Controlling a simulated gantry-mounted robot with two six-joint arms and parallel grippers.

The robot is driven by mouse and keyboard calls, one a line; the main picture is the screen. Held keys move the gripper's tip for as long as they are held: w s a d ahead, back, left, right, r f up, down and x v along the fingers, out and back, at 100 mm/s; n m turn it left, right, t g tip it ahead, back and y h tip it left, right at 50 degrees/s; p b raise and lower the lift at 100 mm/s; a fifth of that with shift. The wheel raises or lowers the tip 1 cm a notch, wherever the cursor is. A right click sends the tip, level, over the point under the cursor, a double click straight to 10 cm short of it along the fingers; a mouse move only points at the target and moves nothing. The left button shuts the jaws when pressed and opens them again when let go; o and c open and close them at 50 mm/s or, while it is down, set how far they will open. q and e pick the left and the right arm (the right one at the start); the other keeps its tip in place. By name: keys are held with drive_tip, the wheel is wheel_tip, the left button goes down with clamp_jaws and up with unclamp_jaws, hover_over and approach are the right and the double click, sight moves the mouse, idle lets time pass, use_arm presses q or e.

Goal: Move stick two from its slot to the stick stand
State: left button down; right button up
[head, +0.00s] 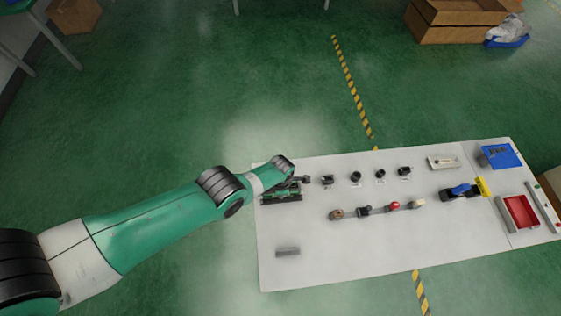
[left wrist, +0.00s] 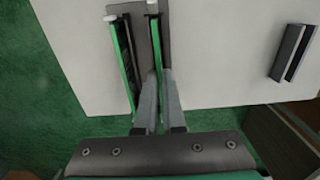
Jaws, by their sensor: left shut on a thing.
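Two long green-and-black sticks with pale caps show in the left wrist view, a left one (left wrist: 122,65) and a right one (left wrist: 166,62). A dark grey plate (left wrist: 140,32) lies between them. My left gripper (left wrist: 160,80) is shut on the right stick; which stick is number two cannot be told. In the head view, the arm ends over the green-and-black stick fixture (head: 282,197) at the table's left end, hiding the fingertips. A grey slotted block (head: 287,252), possibly the stick stand, sits near the front left and shows at right in the left wrist view (left wrist: 290,52).
The white table (head: 300,225) holds a row of small black fixtures (head: 356,176), a row of knobs with a red one (head: 394,206), a blue-and-black device (head: 461,191) and a red tray (head: 518,212). The table's front left is mostly clear.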

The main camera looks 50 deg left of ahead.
use_arm(q)
drive_tip(key=shift+r, duration=0.1)
drive_tip(key=shift+r+p, duration=2.05)
drive_tip(key=shift+p, duration=0.1)
wheel_tip(320, 180, up, 8)
drive_tip(key=p, duration=0.8)
